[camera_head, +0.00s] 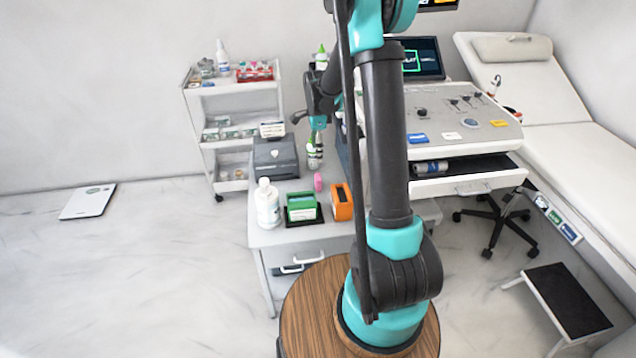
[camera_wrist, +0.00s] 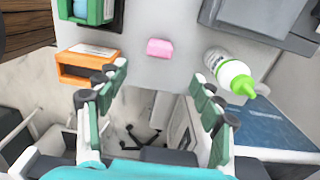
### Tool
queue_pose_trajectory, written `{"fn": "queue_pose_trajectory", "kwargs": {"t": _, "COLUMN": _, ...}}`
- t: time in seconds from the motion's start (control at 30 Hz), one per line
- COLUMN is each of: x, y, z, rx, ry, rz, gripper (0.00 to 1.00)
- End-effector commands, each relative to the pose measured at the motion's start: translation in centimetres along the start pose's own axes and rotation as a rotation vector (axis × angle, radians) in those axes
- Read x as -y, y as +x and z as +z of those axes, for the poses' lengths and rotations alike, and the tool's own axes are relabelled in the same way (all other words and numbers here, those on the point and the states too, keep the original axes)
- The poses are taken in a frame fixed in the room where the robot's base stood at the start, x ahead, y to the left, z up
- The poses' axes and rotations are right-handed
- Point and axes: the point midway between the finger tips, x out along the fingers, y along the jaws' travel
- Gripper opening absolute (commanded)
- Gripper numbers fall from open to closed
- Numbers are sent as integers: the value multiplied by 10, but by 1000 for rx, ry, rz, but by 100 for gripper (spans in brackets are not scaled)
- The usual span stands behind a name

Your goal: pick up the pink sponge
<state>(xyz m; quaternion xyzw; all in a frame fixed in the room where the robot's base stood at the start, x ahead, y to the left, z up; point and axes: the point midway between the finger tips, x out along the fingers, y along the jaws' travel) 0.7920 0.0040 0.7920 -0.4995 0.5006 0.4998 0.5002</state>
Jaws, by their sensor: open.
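The pink sponge (camera_head: 318,182) lies on the white counter top (camera_head: 283,238), between the dark grey printer and the orange box. In the wrist view the sponge (camera_wrist: 159,48) is a small pink block at the upper middle, fully visible. My gripper (camera_wrist: 160,78) is open, with its two green-padded fingers spread and nothing between them. The sponge shows beyond the fingertips, centred between them and apart from both. In the head view my arm reaches over the counter, and the fingers are hard to make out.
An orange box (camera_wrist: 88,66) stands left of the sponge, with a green box (camera_wrist: 96,12) beyond it. A white bottle with a green cap (camera_wrist: 228,74) stands close on the right. A white bottle (camera_head: 267,204) and a dark grey printer (camera_head: 274,158) share the counter.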

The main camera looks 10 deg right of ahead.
Motion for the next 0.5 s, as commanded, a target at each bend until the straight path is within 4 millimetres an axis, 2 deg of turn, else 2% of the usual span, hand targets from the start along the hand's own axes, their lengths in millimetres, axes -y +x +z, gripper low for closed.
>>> {"fn": "queue_pose_trajectory", "kwargs": {"t": 0.03, "x": 1, "y": 11, "z": 0, "rx": 0, "ry": 0, "rz": 0, "gripper": 67}}
{"fn": "queue_pose_trajectory", "kwargs": {"t": 0.3, "x": 0, "y": 64, "z": 0, "rx": 0, "ry": -1, "rz": -1, "gripper": 67}}
{"fn": "queue_pose_trajectory", "kwargs": {"t": 0.5, "x": 0, "y": 88, "z": 0, "rx": 0, "ry": -1, "rz": -1, "gripper": 67}}
